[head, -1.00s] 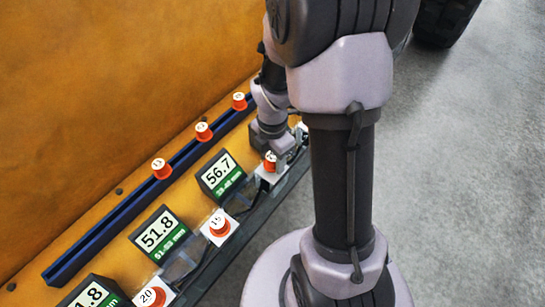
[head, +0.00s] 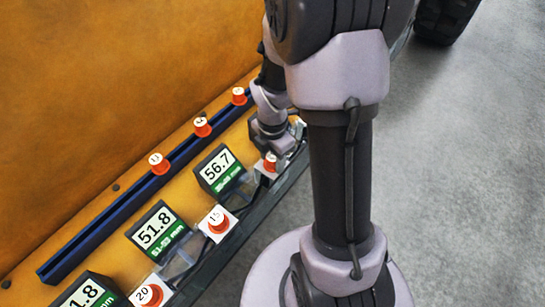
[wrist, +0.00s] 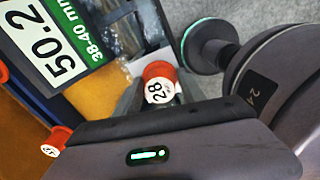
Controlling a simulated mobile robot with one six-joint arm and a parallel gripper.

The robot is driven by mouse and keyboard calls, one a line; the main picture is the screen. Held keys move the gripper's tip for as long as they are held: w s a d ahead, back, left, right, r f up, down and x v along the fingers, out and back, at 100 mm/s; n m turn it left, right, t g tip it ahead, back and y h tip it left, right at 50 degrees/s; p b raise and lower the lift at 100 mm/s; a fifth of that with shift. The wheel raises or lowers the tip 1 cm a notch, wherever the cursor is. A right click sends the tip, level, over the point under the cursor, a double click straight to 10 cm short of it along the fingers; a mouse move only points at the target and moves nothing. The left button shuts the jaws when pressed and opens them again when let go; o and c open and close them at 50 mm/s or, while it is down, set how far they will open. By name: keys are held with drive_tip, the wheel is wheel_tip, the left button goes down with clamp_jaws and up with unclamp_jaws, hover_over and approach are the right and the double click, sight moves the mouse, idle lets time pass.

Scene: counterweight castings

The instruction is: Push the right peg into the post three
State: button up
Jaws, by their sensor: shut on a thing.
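A red peg with a white cap marked 28 (wrist: 158,88) is between the jaws of my gripper (wrist: 150,97) in the wrist view. In the head view the same peg (head: 270,163) stands on the farthest white post (head: 262,176), with my gripper (head: 272,146) around its top. My gripper is shut on it. The peg looks upright; how deep it sits is hidden. The display in the wrist view (wrist: 60,45) reads 50.2 over a green 38-40 mm label.
Nearer posts hold red pegs marked 15 (head: 218,222) and 20 (head: 148,295), with a 51.8 display (head: 157,230) between. A blue rail (head: 105,222) along the orange wall (head: 100,80) carries 3 red pegs. Grey floor (head: 470,170) is clear at right.

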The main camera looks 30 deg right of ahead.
sight(273, 156)
drive_tip(key=o, duration=1.5)
drive_tip(key=shift+f, duration=0.1)
drive_tip(key=shift+c, duration=0.2)
wheel_tip(273, 156, up, 18)
drive_tip(key=p, duration=0.6)
drive_tip(key=shift+f, duration=0.25)
